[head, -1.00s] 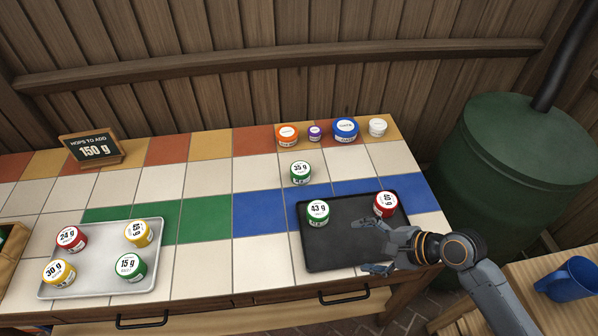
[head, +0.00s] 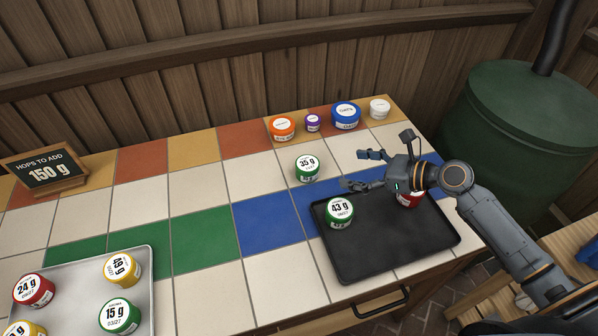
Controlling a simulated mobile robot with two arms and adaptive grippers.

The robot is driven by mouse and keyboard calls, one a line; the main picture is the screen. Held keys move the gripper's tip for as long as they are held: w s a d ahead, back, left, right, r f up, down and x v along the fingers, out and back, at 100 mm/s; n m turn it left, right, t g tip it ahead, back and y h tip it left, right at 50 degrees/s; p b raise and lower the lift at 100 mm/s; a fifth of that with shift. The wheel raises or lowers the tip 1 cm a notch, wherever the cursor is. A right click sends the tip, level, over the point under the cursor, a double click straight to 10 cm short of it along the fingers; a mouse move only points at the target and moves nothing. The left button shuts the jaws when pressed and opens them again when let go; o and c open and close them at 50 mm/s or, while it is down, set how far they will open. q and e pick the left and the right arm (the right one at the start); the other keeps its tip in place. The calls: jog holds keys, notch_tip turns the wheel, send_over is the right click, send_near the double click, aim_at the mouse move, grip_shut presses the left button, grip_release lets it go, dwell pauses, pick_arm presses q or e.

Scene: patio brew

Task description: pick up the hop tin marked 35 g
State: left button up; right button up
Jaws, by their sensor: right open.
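The hop tin marked 35 g (head: 307,168) is green with a white lid and stands on the tiled counter, behind the black tray (head: 385,258). My right gripper (head: 357,170) is open and empty, just to the right of this tin, its fingers pointing left toward it. A gap shows between the fingers and the tin. The green 43 g tin (head: 339,212) stands on the black tray. A red tin (head: 410,200) on that tray is partly hidden behind my right gripper. My left gripper is not in view.
Orange (head: 282,128), purple (head: 312,123), blue (head: 346,115) and white (head: 379,108) tubs line the counter's back edge. A silver tray (head: 146,284) with several tins is at lower left. A sign (head: 45,168) reads 150 g. White tiles left of the 35 g tin are clear.

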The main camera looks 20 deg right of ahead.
aim_at(317, 167)
jog(key=x, duration=0.8)
jog(key=shift+a, duration=0.1)
jog(key=shift+s+a+x, duration=0.15)
jog(key=shift+x, duration=1.2)
jog(key=shift+s+a+x, duration=0.15)
jog(key=shift+x, duration=1.15)
jog(key=shift+c, duration=0.4)
jog(key=c, duration=1.2)
jog(key=shift+o, duration=0.2)
jog(key=shift+r, duration=0.1)
